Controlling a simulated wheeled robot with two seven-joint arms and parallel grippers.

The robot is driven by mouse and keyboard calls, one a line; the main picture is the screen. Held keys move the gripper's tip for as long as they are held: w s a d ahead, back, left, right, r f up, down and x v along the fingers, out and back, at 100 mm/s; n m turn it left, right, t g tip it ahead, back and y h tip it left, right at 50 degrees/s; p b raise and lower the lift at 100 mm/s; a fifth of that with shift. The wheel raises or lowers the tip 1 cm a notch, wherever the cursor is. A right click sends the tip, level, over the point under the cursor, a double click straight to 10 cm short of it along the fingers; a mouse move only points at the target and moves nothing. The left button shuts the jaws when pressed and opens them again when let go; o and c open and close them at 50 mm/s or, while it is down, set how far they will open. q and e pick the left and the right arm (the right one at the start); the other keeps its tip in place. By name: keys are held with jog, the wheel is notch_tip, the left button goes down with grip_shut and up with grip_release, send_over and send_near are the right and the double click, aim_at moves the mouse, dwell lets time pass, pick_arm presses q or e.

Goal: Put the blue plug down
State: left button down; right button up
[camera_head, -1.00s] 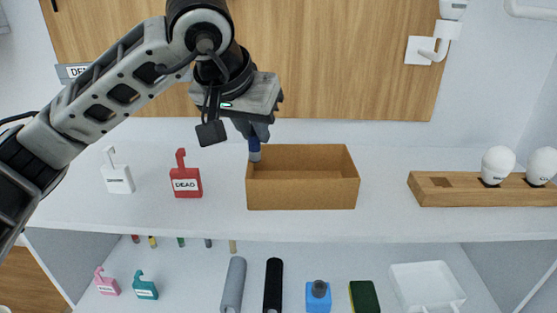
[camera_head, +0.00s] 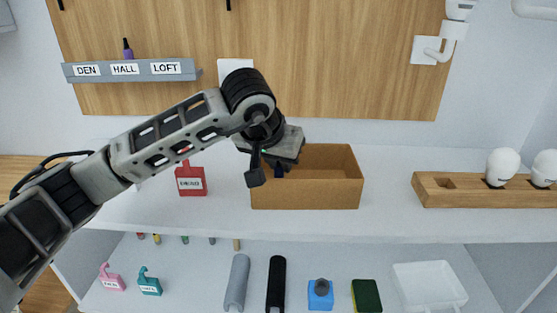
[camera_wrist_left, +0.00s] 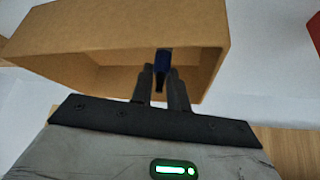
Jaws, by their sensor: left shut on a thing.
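The blue plug (camera_wrist_left: 163,60) is dark blue and held between the fingertips of my left gripper (camera_wrist_left: 160,75) in the left wrist view. In the head view, the left gripper (camera_head: 278,168) is at the left part of the open brown box (camera_head: 318,194). A bit of the blue plug (camera_head: 279,172) shows below the gripper, at the box's opening; the rest is hidden. The box also fills the upper part of the left wrist view (camera_wrist_left: 120,40). I cannot tell whether the plug touches the box floor. My right gripper is not in view.
A red tag (camera_head: 191,181) stands left of the box, partly behind my arm. A wooden holder with white bulbs (camera_head: 470,195) stands at the right. Between box and holder the shelf is clear. A grey label rail (camera_head: 130,74) is on the back board.

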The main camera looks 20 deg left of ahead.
pick_arm(q)
jog(key=shift+f, duration=0.2)
jog(key=c, duration=1.4)
grip_release()
jog(key=shift+o, duration=0.2)
jog(key=shift+r, duration=0.15)
jog(key=shift+r, duration=0.25)
jog(key=v, duration=1.1)
jog(key=shift+s+r, duration=0.25)
jog(key=shift+r, duration=0.05)
